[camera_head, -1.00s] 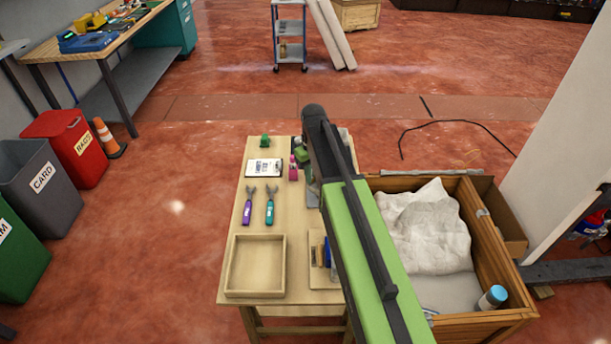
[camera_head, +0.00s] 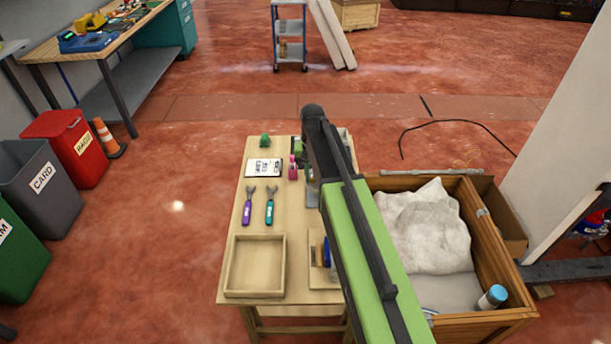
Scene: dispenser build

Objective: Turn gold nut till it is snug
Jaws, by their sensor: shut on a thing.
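The gold nut is not visible in the head view. My arm crosses the right side of the small wooden table (camera_head: 262,219) and covers that part of its top. My gripper's jaws are hidden behind the arm, so I cannot see what they hold. Small green and dark parts show just left of the arm's far end, beside a pink item (camera_head: 293,168). A grey piece shows at the arm's left edge, lower down. I cannot tell which of these belong to the dispenser.
A purple-handled wrench (camera_head: 247,208) and a teal-handled wrench (camera_head: 270,208) lie left of the arm. A white label card (camera_head: 264,168), a green item (camera_head: 264,140) and an empty wooden tray (camera_head: 232,266) are on the table. A wooden crate (camera_head: 490,245) stands close on the right.

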